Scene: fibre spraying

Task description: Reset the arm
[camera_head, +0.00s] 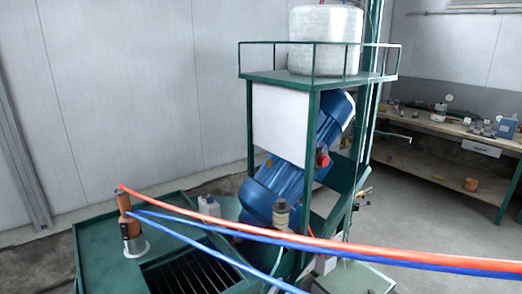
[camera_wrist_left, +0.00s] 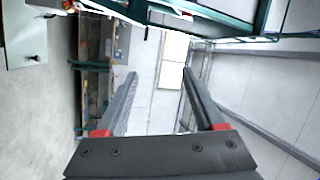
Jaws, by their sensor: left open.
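My left gripper (camera_wrist_left: 160,73) shows in the left wrist view with its two dark fingers apart and nothing between them. The fingers have red parts near their base. Neither of my arms shows in the head view, and my right gripper is in neither view. An orange-brown spray tool (camera_head: 129,224) stands upright on the green machine top at the lower left of the head view. An orange hose (camera_head: 300,243) and a blue hose (camera_head: 330,246) run from it toward the right edge.
The green machine carries blue motors (camera_head: 265,190) and a railed platform (camera_head: 322,78) with a white fibre roll (camera_head: 326,38). A dark grate (camera_head: 190,275) lies low in front. A workbench (camera_head: 440,126) with small items stands at the right wall; floor before it is clear.

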